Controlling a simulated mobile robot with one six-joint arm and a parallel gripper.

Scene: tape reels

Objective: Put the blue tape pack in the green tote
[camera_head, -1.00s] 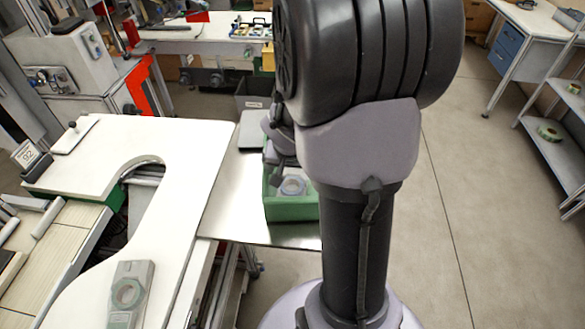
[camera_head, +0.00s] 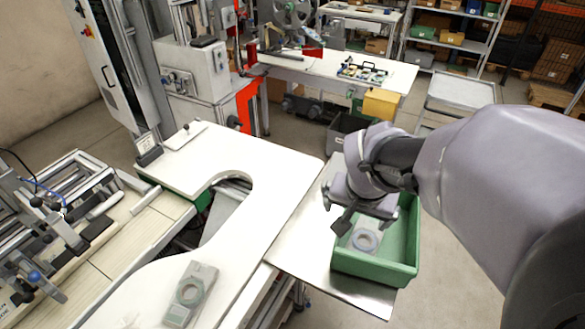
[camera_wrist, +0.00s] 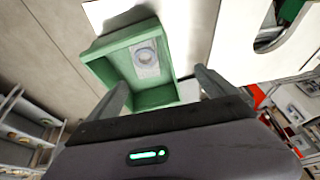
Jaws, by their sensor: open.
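The blue tape pack, a pale card with a bluish ring (camera_head: 365,241), lies inside the green tote (camera_head: 375,270), on its floor. In the wrist view the pack (camera_wrist: 146,56) shows in the far part of the tote (camera_wrist: 152,99). My gripper (camera_head: 350,215) is above the tote's left side in the head view. In the wrist view its two fingers (camera_wrist: 162,88) are spread apart with nothing between them. The pack is apart from the fingers.
The tote stands on a metal shelf (camera_head: 318,262) beside a white cut-out table (camera_head: 262,195). Another pack with a greenish ring (camera_head: 190,292) lies on that table. A display stand (camera_head: 148,147) is at its far left corner. A grey bin (camera_head: 345,128) stands behind.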

